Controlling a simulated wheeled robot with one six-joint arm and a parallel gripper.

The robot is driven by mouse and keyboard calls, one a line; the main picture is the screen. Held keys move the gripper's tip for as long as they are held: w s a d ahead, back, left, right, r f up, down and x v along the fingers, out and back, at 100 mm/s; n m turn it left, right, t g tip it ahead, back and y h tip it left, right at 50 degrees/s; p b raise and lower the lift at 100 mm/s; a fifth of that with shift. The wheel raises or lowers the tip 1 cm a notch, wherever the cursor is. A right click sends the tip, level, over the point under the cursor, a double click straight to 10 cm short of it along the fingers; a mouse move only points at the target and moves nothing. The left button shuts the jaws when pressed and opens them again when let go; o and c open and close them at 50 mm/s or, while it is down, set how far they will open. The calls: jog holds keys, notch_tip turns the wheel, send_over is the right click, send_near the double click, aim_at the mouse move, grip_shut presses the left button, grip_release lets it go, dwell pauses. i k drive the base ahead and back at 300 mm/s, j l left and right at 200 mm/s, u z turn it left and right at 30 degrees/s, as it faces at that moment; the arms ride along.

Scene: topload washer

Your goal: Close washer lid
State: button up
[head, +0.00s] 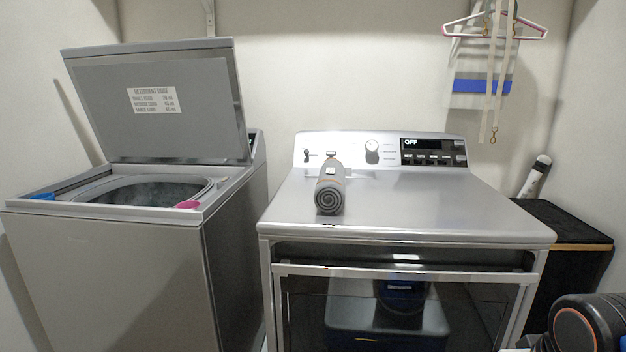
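The topload washer (110,275) stands at the left with its opening facing up. Its grey lid (200,105) is raised, tilted back nearly upright, with a white label (154,100) on its inner face. The round drum opening (150,190) shows below the lid. A part of my arm shows at the bottom right corner, well apart from the washer. My gripper's fingers are not in view.
Blue (42,196) and pink (188,205) items lie on the washer's rim. A black bin (560,235) stands at the right. Hangers (520,28) hang on the back wall.

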aim_at(177, 100)
jog(key=u, duration=1.35)
jog(key=i+j+z, duration=0.55)
jog(key=j, duration=0.2)
